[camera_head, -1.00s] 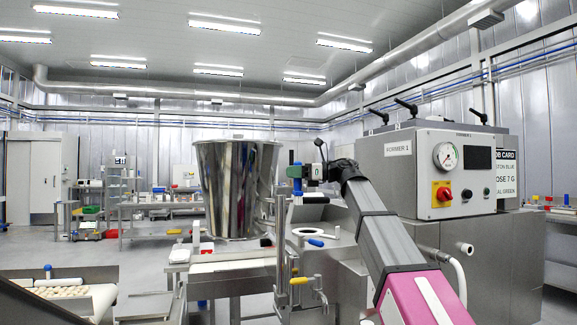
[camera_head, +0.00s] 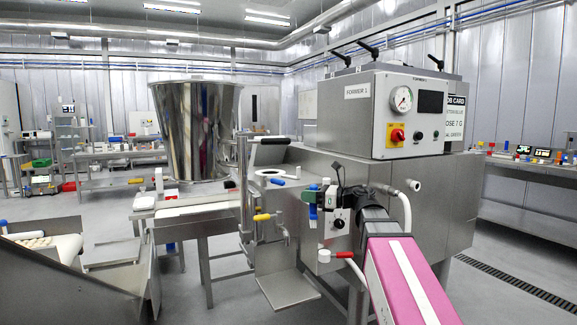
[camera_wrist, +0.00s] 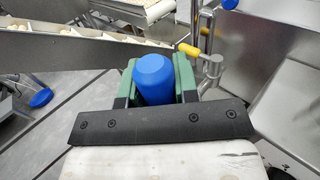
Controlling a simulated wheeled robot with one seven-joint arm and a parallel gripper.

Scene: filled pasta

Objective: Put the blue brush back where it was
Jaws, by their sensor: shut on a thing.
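The blue brush (camera_head: 312,212) is in my gripper (camera_head: 318,196), in front of the steel forming machine. In the wrist view its rounded blue end (camera_wrist: 153,78) stands between the two green fingers of my gripper (camera_wrist: 155,85), which are shut on it. The rest of the brush is hidden there by the dark gripper body. In the head view it is small, and I cannot make out bristles. The place it came from cannot be told from these frames.
The machine labelled Former 1 (camera_head: 410,115) fills the right of centre. A steel hopper (camera_head: 197,130) stands left of it. A yellow-handled tap (camera_head: 262,217) is left of my gripper, also near it in the wrist view (camera_wrist: 188,50). A conveyor (camera_head: 45,240) is at lower left.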

